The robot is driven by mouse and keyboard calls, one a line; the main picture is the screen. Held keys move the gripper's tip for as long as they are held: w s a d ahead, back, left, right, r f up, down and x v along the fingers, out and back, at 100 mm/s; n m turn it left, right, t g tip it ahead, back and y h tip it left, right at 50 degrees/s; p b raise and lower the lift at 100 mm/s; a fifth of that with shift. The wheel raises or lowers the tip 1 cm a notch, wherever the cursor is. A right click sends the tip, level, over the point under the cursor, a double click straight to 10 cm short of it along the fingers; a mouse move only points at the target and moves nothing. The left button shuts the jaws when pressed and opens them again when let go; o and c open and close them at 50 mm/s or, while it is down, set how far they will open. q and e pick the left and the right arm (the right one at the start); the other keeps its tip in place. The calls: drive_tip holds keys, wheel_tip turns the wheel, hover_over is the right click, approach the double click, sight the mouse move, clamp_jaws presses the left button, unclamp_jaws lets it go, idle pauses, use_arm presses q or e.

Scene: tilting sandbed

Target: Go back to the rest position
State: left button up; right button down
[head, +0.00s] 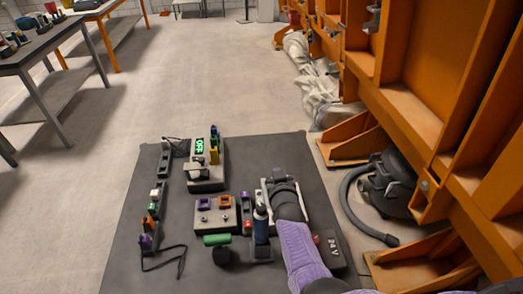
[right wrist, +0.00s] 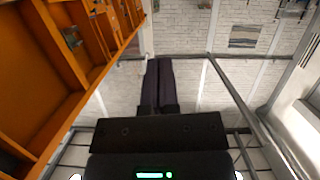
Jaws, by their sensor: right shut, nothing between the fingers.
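My right gripper (head: 279,174) shows in the head view at the end of my purple-sleeved arm, which comes in from the bottom right. It is over the right part of a dark mat or tabletop (head: 120,265). In the right wrist view its two dark fingers (right wrist: 158,64) lie together with nothing between them. They point toward a white brick wall (right wrist: 190,45). My left gripper is in neither view. The arm and gripper hide part of the grey gear under them.
The dark surface holds a unit with a green display (head: 200,146), a block with knobs (head: 214,216), a blue bottle (head: 261,226) and a 24 V box (head: 330,248). An orange steel frame (head: 415,115) and black vacuum (head: 388,185) stand at right.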

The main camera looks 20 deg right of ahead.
drive_tip(key=s+a+r+n+g+y, duration=0.1)
drive_tip(key=s+a+g, duration=0.25)
drive_tip(key=s, duration=0.65)
drive_tip(key=s+a+r+n+g+y, duration=0.15)
drive_tip(key=s+g, duration=0.25)
drive_tip(key=s, duration=0.7)
drive_tip(key=s+a+n+g+y, duration=0.2)
drive_tip(key=s+a+g, duration=0.15)
drive_tip(key=s, duration=0.65)
wheel_tip(320, 180, down, 22)
drive_tip(key=s+g+b, duration=0.1)
drive_tip(key=s+b, duration=0.1)
drive_tip(key=b, duration=0.2)
drive_tip(key=s+d+f+g+b, duration=0.1)
drive_tip(key=s+d+f+b, duration=0.2)
drive_tip(key=s+f, duration=1)
drive_tip(key=shift+s+d+f+g+h, duration=0.25)
drive_tip(key=shift+f+g+h, duration=0.1)
drive_tip(key=shift+f, duration=0.1)
